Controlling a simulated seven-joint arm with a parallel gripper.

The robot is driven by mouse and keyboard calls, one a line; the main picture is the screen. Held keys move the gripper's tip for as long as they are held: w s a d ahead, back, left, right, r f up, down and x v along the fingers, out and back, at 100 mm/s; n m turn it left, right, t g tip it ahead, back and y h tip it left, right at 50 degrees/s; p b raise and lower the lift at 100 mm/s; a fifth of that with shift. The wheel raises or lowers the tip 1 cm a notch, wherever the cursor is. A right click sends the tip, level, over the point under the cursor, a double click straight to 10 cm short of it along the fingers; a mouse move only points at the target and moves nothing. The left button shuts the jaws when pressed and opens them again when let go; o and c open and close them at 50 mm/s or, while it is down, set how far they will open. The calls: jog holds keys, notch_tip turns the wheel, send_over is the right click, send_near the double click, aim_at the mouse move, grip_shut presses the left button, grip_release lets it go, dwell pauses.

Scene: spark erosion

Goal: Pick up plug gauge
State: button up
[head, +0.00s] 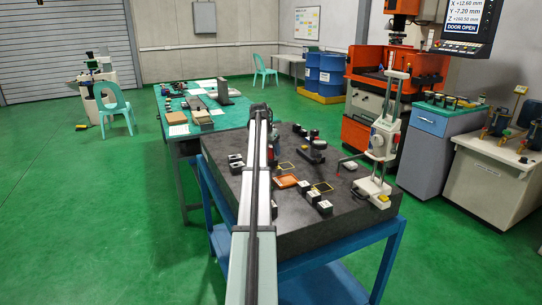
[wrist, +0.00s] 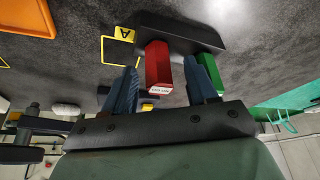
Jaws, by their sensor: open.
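In the wrist view, a red faceted piece (wrist: 157,66) with a white label on its end and a green faceted piece (wrist: 212,72) stick out from a dark block (wrist: 180,33). They look like the plug gauge's coloured ends or handles, but I cannot tell whether they are one piece. My gripper (wrist: 162,82) is open. Its blue fingers stand either side of the red piece, with a visible gap on the left. The right finger passes between red and green and partly covers the green. Whether it touches either is unclear. In the head view my arm hides most of this spot.
A yellow-outlined square with an A tag (wrist: 124,34) lies beside the dark block. On the dark surface plate (head: 345,222) are an orange tray (head: 285,181), several small dark blocks (head: 325,207), a black stand (head: 316,153) and a tall white instrument (head: 383,140) at right.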

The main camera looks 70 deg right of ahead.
jog(key=shift+c, duration=0.2)
grip_shut()
dwell(0.3)
jog(key=shift+r, duration=0.15)
notch_tip(320, 180, up, 9)
jog(key=shift+w, duration=0.1)
jog(key=w+a+f, duration=0.1)
jog(key=w+a, duration=0.9)
jog(key=w, duration=0.2)
